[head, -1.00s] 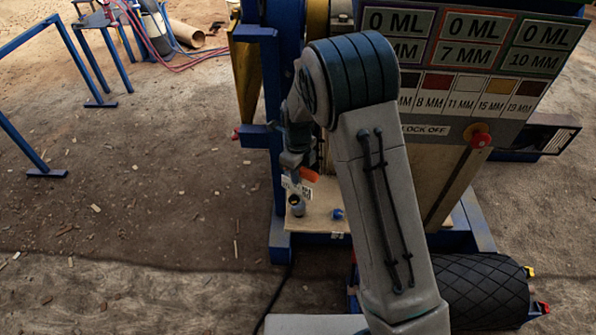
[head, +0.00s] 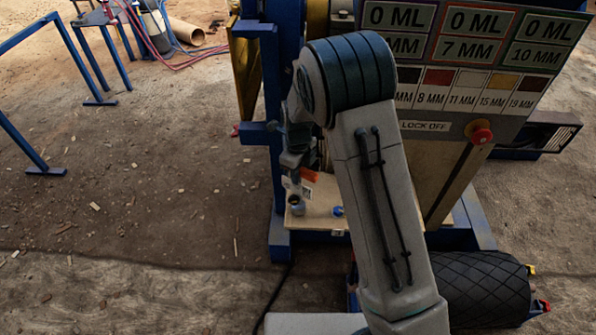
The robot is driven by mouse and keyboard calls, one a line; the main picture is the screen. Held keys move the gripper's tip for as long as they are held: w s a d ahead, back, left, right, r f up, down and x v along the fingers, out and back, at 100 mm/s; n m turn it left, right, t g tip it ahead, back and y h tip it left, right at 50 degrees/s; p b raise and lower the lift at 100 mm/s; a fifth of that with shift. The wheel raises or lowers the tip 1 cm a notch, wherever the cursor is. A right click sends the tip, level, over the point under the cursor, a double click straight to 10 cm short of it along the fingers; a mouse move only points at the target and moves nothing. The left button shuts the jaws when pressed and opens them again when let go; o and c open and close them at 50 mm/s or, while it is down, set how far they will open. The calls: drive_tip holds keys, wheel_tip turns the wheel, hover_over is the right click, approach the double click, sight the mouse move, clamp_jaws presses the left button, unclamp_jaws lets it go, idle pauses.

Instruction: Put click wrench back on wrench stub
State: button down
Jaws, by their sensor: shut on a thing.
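My gripper (head: 296,176) is small in the head view, pointing down beside the blue machine frame, left of my own upper arm. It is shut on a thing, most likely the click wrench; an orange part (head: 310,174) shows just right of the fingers. The rest of the wrench is too small and dark to make out. Below the gripper, a pale board (head: 318,217) carries a grey-blue round socket-like piece (head: 297,205) and a small blue piece (head: 337,211). I cannot tell which piece is the wrench stub; my arm hides part of this area.
The crusher's control panel (head: 470,60) with a red lock-off knob (head: 481,135) stands at the right. Blue rails (head: 80,60) stand at far left. The dirt floor at left is open.

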drive_tip(key=shift+f+b, duration=0.35)
drive_tip(key=shift+f, duration=0.25)
drive_tip(key=c, duration=1.2)
unclamp_jaws()
drive_tip(key=shift+o, duration=0.2)
